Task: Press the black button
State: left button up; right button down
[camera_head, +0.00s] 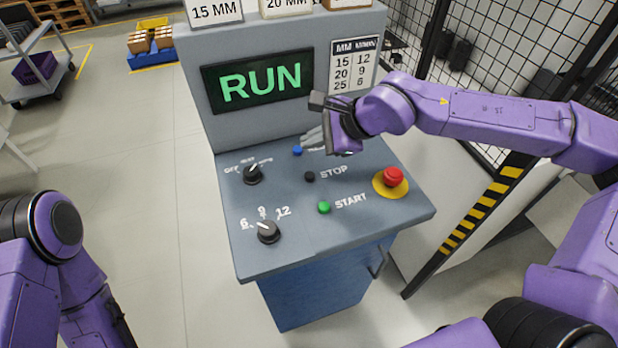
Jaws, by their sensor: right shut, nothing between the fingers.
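The black button (309,176) sits on the sloped grey panel, just left of the word STOP. My right gripper (308,140) hangs over the upper part of the panel, above and slightly right of the black button, close to the blue button (297,151). Its fingers are together with nothing between them. Whether the fingertips touch the panel is hard to tell. The black button is in plain sight and the gripper stands apart from it in the picture. My left arm shows at the lower left, but its gripper is not in view.
A green START button (324,207), a red emergency button (392,177) on a yellow base and two black knobs (252,175) (269,232) share the panel. The screen (258,82) reads RUN. A black mesh fence (480,60) stands right; open floor (140,180) lies left.

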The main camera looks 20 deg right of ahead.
jog(key=b, duration=0.5)
send_over(313, 177)
notch_tip(313, 177, down, 6)
jog(key=shift+w+r, duration=0.1)
jog(key=shift+f, duration=0.5)
dwell(1.1)
jog(key=shift+f, duration=0.8)
dwell(0.6)
jog(key=shift+r+p, duration=0.95)
jog(key=shift+p, duration=0.1)
